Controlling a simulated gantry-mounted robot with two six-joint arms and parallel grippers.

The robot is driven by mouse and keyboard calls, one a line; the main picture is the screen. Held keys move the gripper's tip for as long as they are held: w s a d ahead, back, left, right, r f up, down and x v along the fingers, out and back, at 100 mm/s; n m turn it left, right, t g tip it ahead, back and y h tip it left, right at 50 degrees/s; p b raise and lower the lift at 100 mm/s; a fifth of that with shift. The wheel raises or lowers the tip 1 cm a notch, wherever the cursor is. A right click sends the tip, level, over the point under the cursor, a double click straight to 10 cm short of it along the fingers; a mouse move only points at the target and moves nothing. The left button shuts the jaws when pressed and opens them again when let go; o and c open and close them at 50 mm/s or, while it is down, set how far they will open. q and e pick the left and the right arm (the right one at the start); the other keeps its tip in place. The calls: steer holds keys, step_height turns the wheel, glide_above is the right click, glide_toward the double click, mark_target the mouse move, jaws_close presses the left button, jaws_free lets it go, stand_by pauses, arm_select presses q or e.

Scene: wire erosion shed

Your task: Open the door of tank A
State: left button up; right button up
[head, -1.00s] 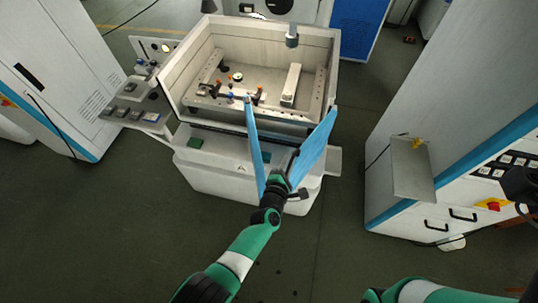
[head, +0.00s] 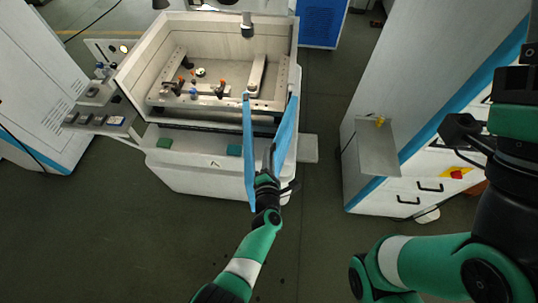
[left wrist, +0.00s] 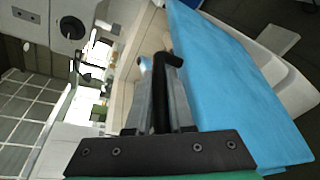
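The white tank (head: 185,172) stands left of centre in the head view, its wide front mostly uncovered. Its blue door appears as two upright leaves in a narrow V, a left leaf (head: 250,150) and a right leaf (head: 287,128) at the tank's right edge. My left gripper (head: 270,158) is at the point of the V, outside the tank. In the left wrist view its grey fingers lie close on both sides of a black hooked handle (left wrist: 163,90), beside a large blue leaf (left wrist: 235,80). My right gripper, dark at the right (head: 460,135), is unclear.
Clamps and a pale block (head: 257,75) stand inside the tank. A control panel (head: 95,118) sits left of the tank. A white cabinet (head: 385,190) with a projecting grey plate (head: 377,148) stands to the right. Bare floor (head: 320,235) lies in front.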

arm_select(q)
steer(key=shift+o, duration=0.7)
steer(key=shift+a, duration=0.1)
steer(key=s+r+p, duration=0.1)
steer(key=p, duration=0.1)
steer(key=s+p, duration=0.2)
steer(key=p, duration=0.1)
steer(key=shift+s+a+r, duration=0.1)
steer(key=shift+r, duration=0.3)
steer(key=f+p+v, duration=0.1)
steer(key=v, duration=0.7)
steer(key=shift+s, duration=0.2)
